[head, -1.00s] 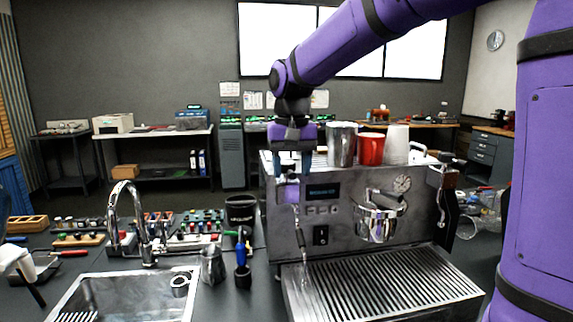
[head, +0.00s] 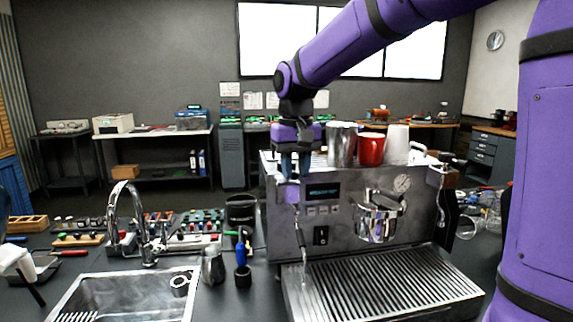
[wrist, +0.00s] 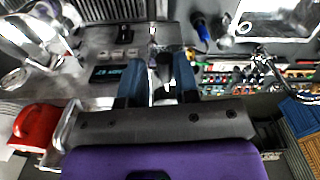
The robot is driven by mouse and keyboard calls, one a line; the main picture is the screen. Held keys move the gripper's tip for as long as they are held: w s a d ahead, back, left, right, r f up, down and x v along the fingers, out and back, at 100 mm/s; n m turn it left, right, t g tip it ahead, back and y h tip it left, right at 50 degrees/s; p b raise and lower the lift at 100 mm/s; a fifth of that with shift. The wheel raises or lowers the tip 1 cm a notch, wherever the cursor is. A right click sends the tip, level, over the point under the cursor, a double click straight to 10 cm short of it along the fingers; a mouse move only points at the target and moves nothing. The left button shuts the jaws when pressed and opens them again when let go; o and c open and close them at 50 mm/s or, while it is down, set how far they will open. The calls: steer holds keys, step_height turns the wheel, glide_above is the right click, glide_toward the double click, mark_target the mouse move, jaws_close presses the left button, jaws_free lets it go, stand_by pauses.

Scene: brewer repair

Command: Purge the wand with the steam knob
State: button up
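The espresso machine (head: 340,233) stands at the centre of the head view. My gripper (head: 294,176) points down at its upper left front, just above a small purple part (head: 292,194) that may be the steam knob. In the wrist view, my gripper (wrist: 158,75) has its two blue fingers apart, with a dark, pale-edged part (wrist: 165,72) between them and gaps beside it. Contact cannot be told. The steam wand (head: 300,235) hangs below, over the drip tray (head: 385,283). A faint pale streak shows under its tip.
A steel cup (head: 341,145), a red cup (head: 371,149) and white cups (head: 397,144) stand on the machine, close to the right of my gripper. A steel pitcher (head: 212,265) and a sink (head: 130,298) are to the left.

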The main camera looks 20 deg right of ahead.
steer(key=w+d+n, duration=0.3)
steer(key=d+n, duration=0.3)
steer(key=n, duration=0.7)
steer(key=shift+w, duration=0.2)
stand_by(0.9)
stand_by(2.0)
steer(key=shift+s+a+m, duration=0.6)
steer(key=shift+a+m, duration=0.55)
steer(key=shift+m, duration=1.3)
steer(key=shift+s+a+m, duration=0.55)
steer(key=shift+a+m, duration=0.65)
steer(key=shift+m, duration=1.3)
steer(key=shift+s+a+m, duration=0.6)
steer(key=shift+a+m, duration=0.55)
steer(key=shift+m, duration=1.3)
steer(key=o, duration=0.4)
